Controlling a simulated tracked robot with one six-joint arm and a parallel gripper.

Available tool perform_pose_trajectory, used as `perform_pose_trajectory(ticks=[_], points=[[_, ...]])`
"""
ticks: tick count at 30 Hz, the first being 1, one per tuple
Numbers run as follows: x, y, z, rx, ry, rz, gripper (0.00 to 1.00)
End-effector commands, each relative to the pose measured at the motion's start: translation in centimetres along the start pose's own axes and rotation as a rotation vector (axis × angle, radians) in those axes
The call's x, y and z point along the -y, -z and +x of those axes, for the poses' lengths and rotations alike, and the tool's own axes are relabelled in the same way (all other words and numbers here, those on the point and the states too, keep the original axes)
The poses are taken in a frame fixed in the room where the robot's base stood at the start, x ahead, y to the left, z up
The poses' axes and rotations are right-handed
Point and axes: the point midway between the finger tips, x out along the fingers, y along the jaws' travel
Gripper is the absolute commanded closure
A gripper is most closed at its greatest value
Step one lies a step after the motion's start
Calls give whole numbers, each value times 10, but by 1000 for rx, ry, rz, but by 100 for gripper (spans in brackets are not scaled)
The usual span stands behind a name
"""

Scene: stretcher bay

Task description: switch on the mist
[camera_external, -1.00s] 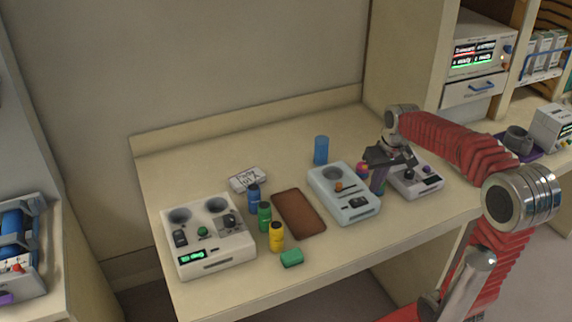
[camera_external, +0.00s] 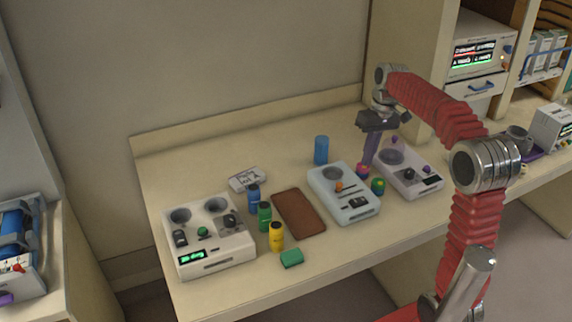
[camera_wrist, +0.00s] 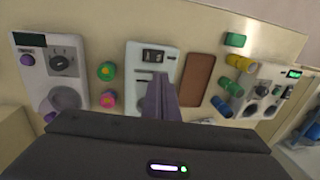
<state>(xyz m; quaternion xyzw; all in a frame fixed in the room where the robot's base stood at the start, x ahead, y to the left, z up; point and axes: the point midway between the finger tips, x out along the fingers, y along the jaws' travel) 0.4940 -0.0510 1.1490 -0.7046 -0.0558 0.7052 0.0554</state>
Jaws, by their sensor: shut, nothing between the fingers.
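Three control boxes stand on the bench; I cannot read which one is the mist unit. The left white box (camera_external: 207,256) has a lit green display, a green knob and dark switches. The middle pale blue box (camera_external: 327,182) has an orange knob and a dark rocker switch (camera_external: 357,202); that switch also shows in the wrist view (camera_wrist: 153,56). The right white box (camera_external: 412,184) has a dark knob, purple knobs and a small dark display. My gripper (camera_external: 368,163) is shut and empty, pointing down between the middle and right boxes. Its fingers also show in the wrist view (camera_wrist: 160,82).
Pink and green round pieces (camera_external: 378,186) stand between those boxes. A blue cylinder (camera_external: 321,150) is behind the middle box. A brown mat (camera_external: 299,214), small bottles (camera_external: 264,217), a green block (camera_external: 291,258) and a white card box (camera_external: 247,179) lie leftward. Shelving rises behind my arm.

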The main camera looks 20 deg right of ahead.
Motion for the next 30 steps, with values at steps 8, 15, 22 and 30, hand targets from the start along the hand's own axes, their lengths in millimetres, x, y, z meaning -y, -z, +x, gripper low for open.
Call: perform_pose_trajectory(ticks=[8,15,22,30], points=[[0,0,4,1,0,0,100],[0,-1,27,2,0,0,100],[0,-1,62,2,0,1,100],[0,-1,104,3,0,1,100]])
